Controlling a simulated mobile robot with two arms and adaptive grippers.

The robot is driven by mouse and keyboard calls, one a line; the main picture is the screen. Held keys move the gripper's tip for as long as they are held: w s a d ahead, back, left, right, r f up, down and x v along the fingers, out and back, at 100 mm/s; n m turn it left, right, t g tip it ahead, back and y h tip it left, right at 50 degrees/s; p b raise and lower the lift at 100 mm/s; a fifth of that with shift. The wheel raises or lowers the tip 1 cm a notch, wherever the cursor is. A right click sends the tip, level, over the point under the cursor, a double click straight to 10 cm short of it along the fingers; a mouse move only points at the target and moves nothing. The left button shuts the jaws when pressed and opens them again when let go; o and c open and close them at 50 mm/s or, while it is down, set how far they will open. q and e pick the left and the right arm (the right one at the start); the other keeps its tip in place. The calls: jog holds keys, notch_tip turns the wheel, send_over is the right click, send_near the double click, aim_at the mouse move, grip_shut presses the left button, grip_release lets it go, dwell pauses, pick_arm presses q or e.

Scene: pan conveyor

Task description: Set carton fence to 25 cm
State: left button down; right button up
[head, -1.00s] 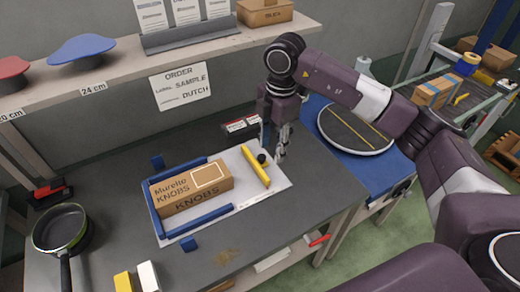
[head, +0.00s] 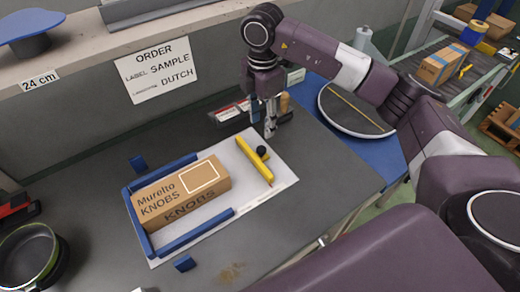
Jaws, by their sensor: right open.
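The carton fence is a yellow bar (head: 251,153) with a black knob (head: 262,151), lying on a white board (head: 245,205) with a printed scale along its front edge. The fence stands to the right of a brown carton (head: 178,196) marked "Muretto KNOBS", with a gap between them. Blue rails (head: 197,231) border the carton at the back, left and front. My right gripper (head: 270,128) points down, open and empty, just behind the knob and apart from it. The scale's figures are too small to read. My left gripper is not in view.
A dark tray of cards (head: 232,112) lies behind the board, close to my right gripper. A round turntable (head: 355,108) stands to the right on a blue surface. A pan (head: 28,255) is at the left. A shelf edge (head: 90,70) overhangs the back.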

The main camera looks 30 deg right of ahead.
aim_at(261, 149)
notch_tip(261, 149, down, 3)
jog(key=shift+w+r+b, duration=0.15)
jog(key=shift+b, duration=0.7)
jog(key=shift+w+f, duration=0.1)
jog(key=shift+f, duration=0.4)
notch_tip(261, 149, down, 6)
jog(key=shift+r+p, duration=0.1)
jog(key=shift+p, duration=0.65)
jog(key=shift+f, duration=0.55)
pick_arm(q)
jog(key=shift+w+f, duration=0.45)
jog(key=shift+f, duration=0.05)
pick_arm(e)
grip_shut()
